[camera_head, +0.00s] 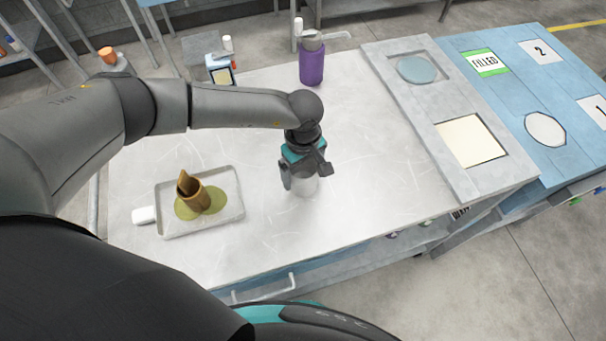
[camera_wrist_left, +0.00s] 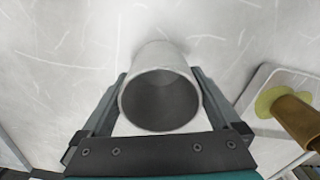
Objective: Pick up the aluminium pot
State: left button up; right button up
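The aluminium pot (camera_head: 304,187) is a plain grey cylinder on the white worktop, partly hidden under my left gripper (camera_head: 303,178) in the head view. The left wrist view looks down into its open, empty-looking mouth (camera_wrist_left: 161,100). My left gripper's fingers (camera_wrist_left: 160,82) stand wide, one on each side of the pot. Slim strips of worktop show between fingers and rim; the fingertips are partly hidden behind the pot, so contact there cannot be seen. The pot appears to stand on the worktop. My right gripper is not in view.
A tray (camera_head: 236,222) with a brown vessel (camera_head: 200,198) in a greenish spill lies left of the pot. A purple bottle (camera_head: 312,66) stands behind. A grey panel (camera_head: 425,110) with recesses is at the right. The worktop right of the pot is clear.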

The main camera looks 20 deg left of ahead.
pick_arm(q)
jog(key=c, duration=1)
jog(key=shift+c, duration=0.2)
jog(key=shift+r, duration=0.15)
